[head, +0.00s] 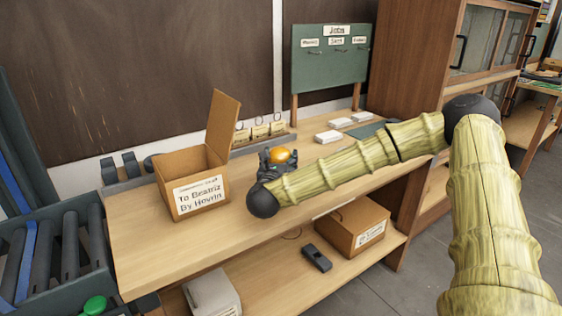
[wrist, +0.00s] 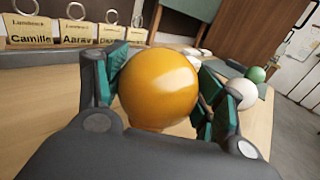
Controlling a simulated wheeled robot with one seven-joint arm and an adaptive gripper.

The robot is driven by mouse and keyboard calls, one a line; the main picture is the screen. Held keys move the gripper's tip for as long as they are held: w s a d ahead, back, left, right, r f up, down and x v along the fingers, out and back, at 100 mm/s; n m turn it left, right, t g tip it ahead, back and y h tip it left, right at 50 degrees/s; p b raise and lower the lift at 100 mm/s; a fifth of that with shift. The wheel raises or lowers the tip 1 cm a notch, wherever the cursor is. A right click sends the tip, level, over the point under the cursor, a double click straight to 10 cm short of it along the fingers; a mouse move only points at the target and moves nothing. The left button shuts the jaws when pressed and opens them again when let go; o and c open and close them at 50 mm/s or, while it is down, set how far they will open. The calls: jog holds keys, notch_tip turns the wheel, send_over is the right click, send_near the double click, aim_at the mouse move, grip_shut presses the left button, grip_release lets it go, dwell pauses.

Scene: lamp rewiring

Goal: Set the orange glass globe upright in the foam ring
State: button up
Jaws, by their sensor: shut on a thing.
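The orange glass globe (wrist: 160,84) is between the two fingers of my gripper (wrist: 155,95), with teal pads on either side of it. It also shows in the head view (head: 281,154) above the workbench, at the end of my arm. My gripper is shut on the globe. The globe's underside is hidden by the gripper, so I cannot tell its tilt or whether it touches the bench. I cannot make out the foam ring in either view.
An open cardboard box (head: 198,180) stands left on the workbench (head: 150,246). Tagged holders (wrist: 74,35) line the back. White blocks (head: 327,136) lie to the right.

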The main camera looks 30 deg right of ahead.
jog(key=shift+w+a+x, duration=0.1)
jog(key=shift+a+x, duration=0.05)
jog(key=shift+x, duration=0.8)
jog(key=shift+w+a+x, duration=0.1)
jog(key=shift+x, duration=0.9)
jog(key=shift+w+d+f, duration=0.1)
jog(key=shift+w+f, duration=0.05)
jog(key=shift+f, duration=0.3)
jog(key=shift+f+p, duration=0.45)
jog(key=shift+f, duration=1.05)
jog(key=shift+f, duration=0.2)
jog(key=o, duration=1)
jog(key=shift+r, duration=0.1)
